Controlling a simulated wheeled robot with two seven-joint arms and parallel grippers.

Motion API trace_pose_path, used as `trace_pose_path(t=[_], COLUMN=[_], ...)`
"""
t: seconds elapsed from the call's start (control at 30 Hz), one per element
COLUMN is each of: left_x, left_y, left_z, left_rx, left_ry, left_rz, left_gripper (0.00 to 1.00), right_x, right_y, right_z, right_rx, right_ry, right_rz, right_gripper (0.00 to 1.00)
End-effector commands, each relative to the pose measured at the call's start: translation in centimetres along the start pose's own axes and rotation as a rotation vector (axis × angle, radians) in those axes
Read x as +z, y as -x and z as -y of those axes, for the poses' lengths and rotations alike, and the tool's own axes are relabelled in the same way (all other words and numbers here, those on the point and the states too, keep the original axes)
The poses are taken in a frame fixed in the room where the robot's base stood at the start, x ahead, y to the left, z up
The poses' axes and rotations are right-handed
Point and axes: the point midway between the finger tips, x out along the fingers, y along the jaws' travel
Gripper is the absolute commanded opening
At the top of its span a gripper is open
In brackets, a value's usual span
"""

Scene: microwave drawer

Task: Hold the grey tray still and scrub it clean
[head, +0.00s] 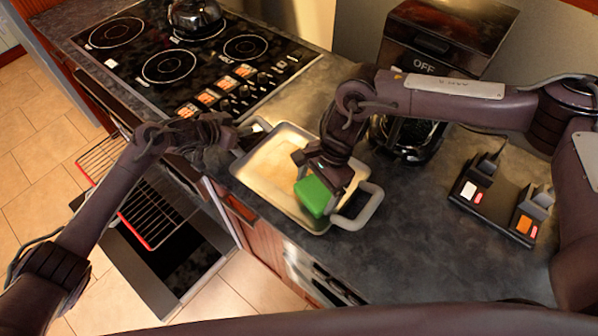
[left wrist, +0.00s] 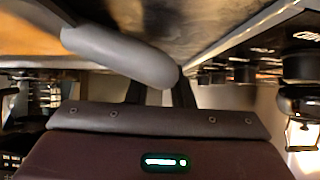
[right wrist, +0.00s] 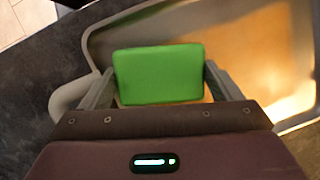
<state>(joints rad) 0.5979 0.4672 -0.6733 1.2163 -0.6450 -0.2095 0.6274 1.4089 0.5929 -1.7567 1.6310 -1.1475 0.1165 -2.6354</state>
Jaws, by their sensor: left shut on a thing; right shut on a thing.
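The grey tray (head: 262,188) lies on the dark counter in the head view, with a curved handle at each end and brownish soiling on its inner floor. My left gripper (head: 236,132) is shut on the tray's far-left handle, a grey bar that shows large in the left wrist view (left wrist: 120,55). My right gripper (head: 312,178) is shut on a green sponge (head: 314,196) over the tray's near-right part. In the right wrist view the sponge (right wrist: 158,75) sits between both fingers. Whether it touches the tray floor is unclear.
A stove (head: 170,60) with knobs and a kettle (head: 193,15) stands at the back left. A coffee maker (head: 408,135) stands right of the tray. A dark box with switches (head: 500,200) is further right. An open oven with racks (head: 150,215) lies below left.

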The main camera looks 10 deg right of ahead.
Motion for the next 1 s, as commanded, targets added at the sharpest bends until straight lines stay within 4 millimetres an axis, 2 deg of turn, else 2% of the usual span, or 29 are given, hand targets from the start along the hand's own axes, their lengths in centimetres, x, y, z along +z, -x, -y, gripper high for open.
trace_pose_path(t=[0.03, 0.73, 1.0], left_x=[-0.3, -0.4, -0.5], left_y=[0.3, 0.3, 0.2], left_z=[0.9, 0.8, 0.7], left_rx=[-0.019, -0.017, -0.014], left_ry=[0.003, 0.005, 0.005], left_rz=[-0.006, -0.008, -0.009], left_gripper=[0.0, 0.0, 0.0], right_x=[-0.1, -0.4, -0.1], right_y=[-0.2, -1.0, -1.4], right_z=[-0.6, -0.6, 0.7], right_rx=[0.018, 0.019, 0.017], right_ry=[-0.002, -0.002, -0.003], right_rz=[-0.002, -0.003, -0.004], right_gripper=[0.38, 0.38, 0.38])
